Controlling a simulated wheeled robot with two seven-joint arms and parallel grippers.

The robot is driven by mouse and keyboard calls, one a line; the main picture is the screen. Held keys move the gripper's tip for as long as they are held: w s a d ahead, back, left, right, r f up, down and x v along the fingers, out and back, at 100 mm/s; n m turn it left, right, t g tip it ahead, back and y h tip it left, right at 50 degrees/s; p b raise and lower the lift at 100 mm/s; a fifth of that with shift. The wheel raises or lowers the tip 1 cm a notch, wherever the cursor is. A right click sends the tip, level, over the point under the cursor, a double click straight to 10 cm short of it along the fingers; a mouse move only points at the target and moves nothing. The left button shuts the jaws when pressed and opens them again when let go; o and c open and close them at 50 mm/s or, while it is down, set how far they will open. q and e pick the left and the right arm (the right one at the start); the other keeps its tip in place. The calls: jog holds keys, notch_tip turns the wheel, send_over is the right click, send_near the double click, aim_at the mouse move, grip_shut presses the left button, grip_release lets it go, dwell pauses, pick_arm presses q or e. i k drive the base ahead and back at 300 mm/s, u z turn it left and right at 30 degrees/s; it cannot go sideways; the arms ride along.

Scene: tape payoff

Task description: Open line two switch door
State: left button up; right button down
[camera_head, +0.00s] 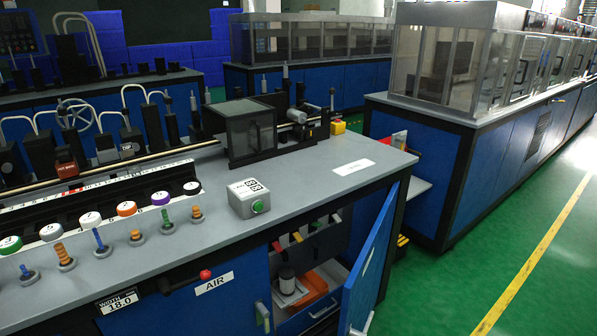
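No label in view reads line two switch, so I cannot tell for sure which door it names. A blue cabinet door (370,262) at the front right of the near bench stands swung open, with a handle low on its edge. A shut blue front panel (225,300) with a metal handle (262,317) is left of the opening. A dark box with a smoked see-through front (250,134) stands on the bench top and looks shut. Neither of my grippers is in view.
The grey bench top (330,170) holds a white box with a green button (248,198) and several coloured reels (127,209). The open cabinet shows a drawer with an orange item (312,287). A green floor (480,250) is clear to the right, before another enclosed line.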

aim_at(361, 286)
jog(key=z, duration=0.95)
jog(key=k, duration=0.6)
jog(key=u, duration=1.35)
jog(key=i, duration=0.5)
jog(key=z, duration=0.05)
